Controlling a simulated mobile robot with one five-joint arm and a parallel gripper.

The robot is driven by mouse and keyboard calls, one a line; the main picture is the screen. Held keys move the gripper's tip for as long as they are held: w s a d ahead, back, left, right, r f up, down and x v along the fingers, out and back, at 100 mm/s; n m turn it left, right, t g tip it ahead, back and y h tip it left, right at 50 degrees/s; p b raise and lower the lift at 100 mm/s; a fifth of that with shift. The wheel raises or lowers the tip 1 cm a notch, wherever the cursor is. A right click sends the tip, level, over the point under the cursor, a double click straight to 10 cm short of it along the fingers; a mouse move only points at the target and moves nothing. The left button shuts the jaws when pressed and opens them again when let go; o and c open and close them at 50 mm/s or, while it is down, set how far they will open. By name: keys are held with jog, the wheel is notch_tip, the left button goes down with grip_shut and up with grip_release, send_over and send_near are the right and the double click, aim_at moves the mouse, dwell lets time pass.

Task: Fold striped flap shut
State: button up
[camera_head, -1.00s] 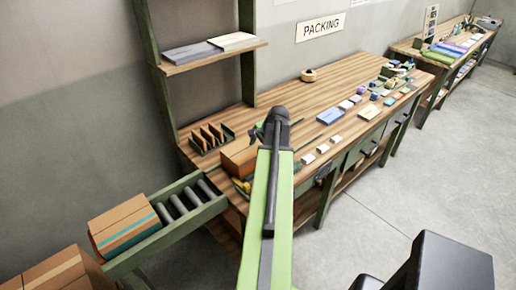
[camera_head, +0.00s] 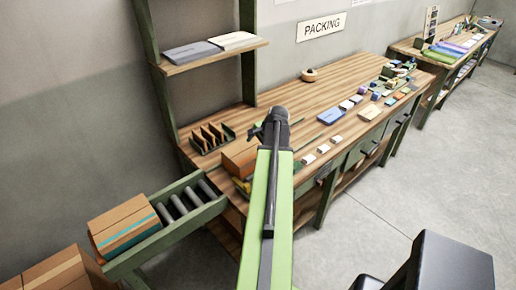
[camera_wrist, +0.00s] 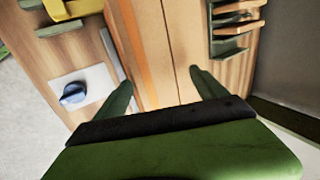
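The cardboard box (camera_head: 238,160) stands at the left end of the packing bench, partly hidden behind my arm. In the wrist view its top (camera_wrist: 190,50) fills the middle, with a dark seam down it. The striped flap (camera_wrist: 149,50), with an orange stripe along it, lies left of the seam; I cannot tell whether it is fully flat. My gripper (camera_wrist: 163,93) is open, its two green fingers spread wide over the near part of the box, with nothing visible held between them. In the head view my gripper is mostly hidden behind the arm's end.
A rack with brown dividers (camera_head: 211,137) stands beside the box, also in the wrist view (camera_wrist: 236,28). A white card with a blue round piece (camera_wrist: 73,94) and a yellow item (camera_wrist: 72,10) lie left of the box. A roller conveyor (camera_head: 182,205) holds another carton (camera_head: 124,228).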

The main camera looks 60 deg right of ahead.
jog(key=p+v, duration=1.5)
jog(key=v, duration=0.2)
jog(key=shift+r, duration=0.25)
